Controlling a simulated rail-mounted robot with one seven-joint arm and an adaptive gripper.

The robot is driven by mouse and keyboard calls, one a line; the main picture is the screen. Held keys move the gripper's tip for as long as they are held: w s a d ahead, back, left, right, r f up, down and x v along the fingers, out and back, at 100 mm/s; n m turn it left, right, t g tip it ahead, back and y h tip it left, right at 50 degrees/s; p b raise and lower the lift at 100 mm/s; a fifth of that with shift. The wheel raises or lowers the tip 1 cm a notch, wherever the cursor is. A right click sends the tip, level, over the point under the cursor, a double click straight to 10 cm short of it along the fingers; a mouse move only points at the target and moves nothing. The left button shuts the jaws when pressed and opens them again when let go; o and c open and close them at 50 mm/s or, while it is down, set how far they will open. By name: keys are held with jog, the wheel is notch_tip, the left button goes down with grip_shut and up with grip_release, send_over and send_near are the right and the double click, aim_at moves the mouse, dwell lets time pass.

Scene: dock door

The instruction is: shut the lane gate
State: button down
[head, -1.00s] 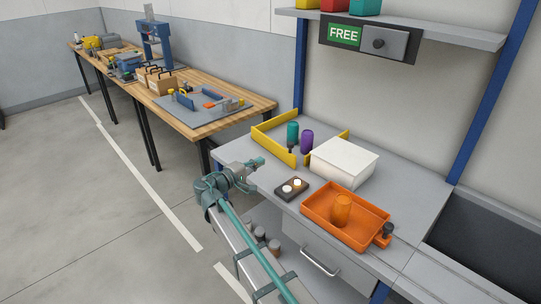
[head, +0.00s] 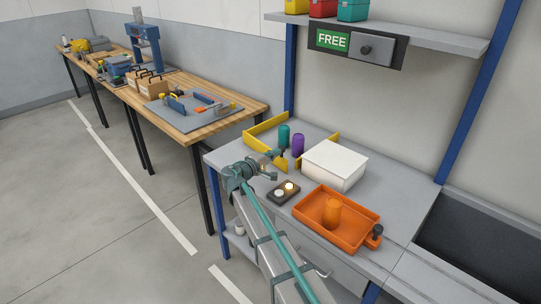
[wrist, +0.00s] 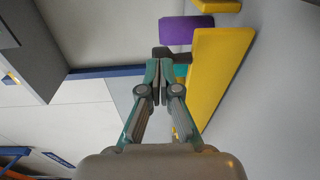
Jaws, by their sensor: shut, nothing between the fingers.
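The lane on the bench has yellow walls. Its front yellow panel, which I take as the lane gate (head: 282,164), runs toward the near end of the right yellow rail (head: 331,137). The two ends look close, but I cannot tell if they touch. A dark knob-like piece shows by the panel. My gripper (head: 273,155) is shut and empty, in front of the panel and hiding its middle. In the wrist view, the fingertips (wrist: 166,70) are beside the yellow panel (wrist: 215,75); contact is unclear. A teal cylinder (head: 284,135) and a purple cylinder (head: 298,145) stand inside the lane.
A two-lamp box (head: 283,191) lies in front of my gripper, one lamp glowing warm. A white box (head: 335,164) and an orange tray (head: 350,240) with an orange cylinder (head: 331,212) fill the bench's right side. A FREE sign (head: 332,41) hangs under the shelf.

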aim_at(283, 149)
dwell(0.3)
jog(key=w+d+b, duration=0.2)
jog(key=b, duration=0.1)
jog(key=shift+d+f, duration=0.2)
jog(key=shift+d, duration=0.1)
jog(key=shift+w+d+r, duration=0.1)
jog(key=shift+w+d, duration=0.1)
jog(key=shift+d, duration=0.05)
jog(key=shift+r, duration=0.2)
